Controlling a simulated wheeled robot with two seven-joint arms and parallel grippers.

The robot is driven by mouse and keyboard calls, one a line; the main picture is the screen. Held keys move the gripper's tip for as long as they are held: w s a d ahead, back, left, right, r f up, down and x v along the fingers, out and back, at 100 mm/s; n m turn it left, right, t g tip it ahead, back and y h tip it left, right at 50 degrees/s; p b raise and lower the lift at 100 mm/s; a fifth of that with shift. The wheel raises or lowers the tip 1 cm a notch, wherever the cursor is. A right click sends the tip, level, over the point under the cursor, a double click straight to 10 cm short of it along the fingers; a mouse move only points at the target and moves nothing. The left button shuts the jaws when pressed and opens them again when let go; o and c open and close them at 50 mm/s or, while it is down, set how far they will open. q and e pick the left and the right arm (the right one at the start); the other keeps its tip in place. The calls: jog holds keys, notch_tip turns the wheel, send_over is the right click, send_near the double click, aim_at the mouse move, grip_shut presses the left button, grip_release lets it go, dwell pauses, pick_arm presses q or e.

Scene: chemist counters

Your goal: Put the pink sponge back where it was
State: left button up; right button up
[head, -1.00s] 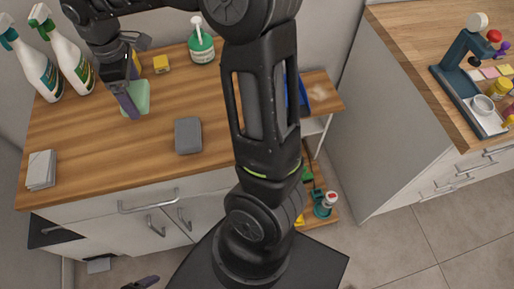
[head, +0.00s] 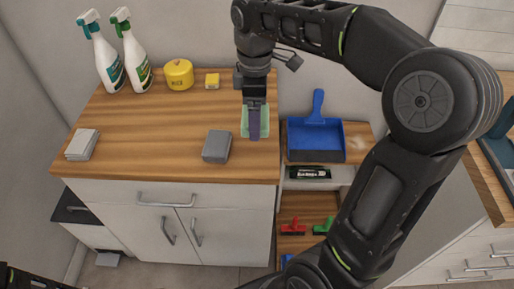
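No pink sponge shows in the head view. My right gripper (head: 255,122) points down over the right end of the wooden counter (head: 130,125). It is shut on a pale green sponge (head: 246,120), whose edges show on both sides of the purple finger. I cannot tell how far the sponge is above the counter. A grey sponge (head: 217,146) lies on the counter to the left of the gripper. Only a dark piece of my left arm shows at the bottom left corner; its gripper is out of view.
Two spray bottles (head: 103,55), a yellow round container (head: 179,74) and a yellow block (head: 212,81) stand at the back. Pale stacked cloths (head: 82,144) lie at left. A blue dustpan (head: 316,138) lies on the lower shelf at right. My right arm hides much of the right side.

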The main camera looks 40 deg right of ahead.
send_over(256, 150)
notch_tip(256, 150, down, 6)
jog(key=shift+a, duration=0.1)
jog(key=shift+f, duration=1.9)
jog(key=shift+f, duration=0.2)
jog(key=o, duration=1.2)
jog(key=shift+c, duration=0.2)
jog(key=shift+r, duration=0.1)
